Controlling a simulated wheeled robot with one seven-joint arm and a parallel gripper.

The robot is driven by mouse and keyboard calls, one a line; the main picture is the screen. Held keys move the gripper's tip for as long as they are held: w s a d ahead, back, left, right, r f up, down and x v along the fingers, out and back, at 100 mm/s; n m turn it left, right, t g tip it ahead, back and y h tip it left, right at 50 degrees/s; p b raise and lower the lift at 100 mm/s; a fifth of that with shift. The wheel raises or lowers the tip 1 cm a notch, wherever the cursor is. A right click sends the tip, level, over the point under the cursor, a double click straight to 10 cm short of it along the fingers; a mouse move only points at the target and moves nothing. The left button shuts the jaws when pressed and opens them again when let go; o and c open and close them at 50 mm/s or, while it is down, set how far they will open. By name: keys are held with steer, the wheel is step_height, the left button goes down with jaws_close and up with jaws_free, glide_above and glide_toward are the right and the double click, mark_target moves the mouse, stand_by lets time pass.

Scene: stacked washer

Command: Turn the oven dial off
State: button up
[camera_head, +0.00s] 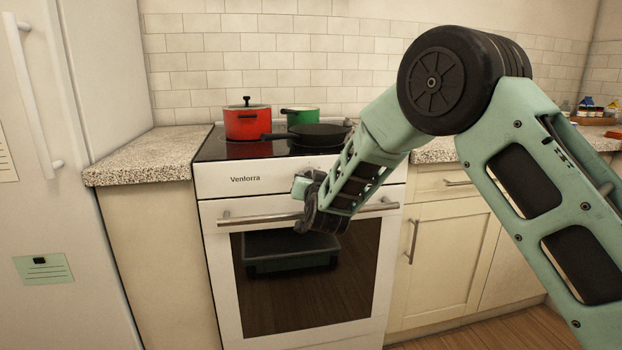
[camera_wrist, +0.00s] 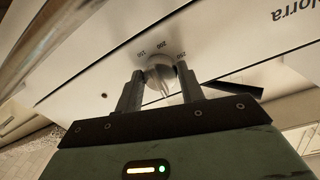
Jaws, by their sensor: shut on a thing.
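The white oven (camera_head: 216,210) stands between the counters, with its front panel (camera_head: 225,180) above a long handle. In the wrist view the oven dial (camera_wrist: 160,72) is a round light knob on that panel (camera_wrist: 215,50), with temperature numbers such as 200 and 250 printed around it. My gripper (camera_wrist: 160,88) has its two dark fingers on either side of the dial and is shut on it. In the head view my gripper (camera_head: 303,185) is at the panel, and my wrist hides the dial there.
The oven handle (camera_head: 262,217) runs just below my gripper. A red pot (camera_head: 247,124), a green pot (camera_head: 302,115) and a dark pan (camera_head: 322,134) stand on the cooktop. A fridge (camera_head: 100,80) is at the left, and cabinets (camera_head: 447,247) are at the right.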

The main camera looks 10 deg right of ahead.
steer(key=shift+o, duration=0.2)
steer(key=shift+f+n, duration=0.15)
steer(key=shift+n, duration=0.45)
steer(key=o, duration=1)
steer(key=shift+c, duration=0.2)
steer(key=shift+s, duration=0.1)
steer(key=s+a+p, duration=0.1)
steer(key=s, duration=1.6)
steer(key=shift+s+r, duration=0.15)
steer(key=shift+r, duration=0.1)
steer(key=shift+a, duration=0.1)
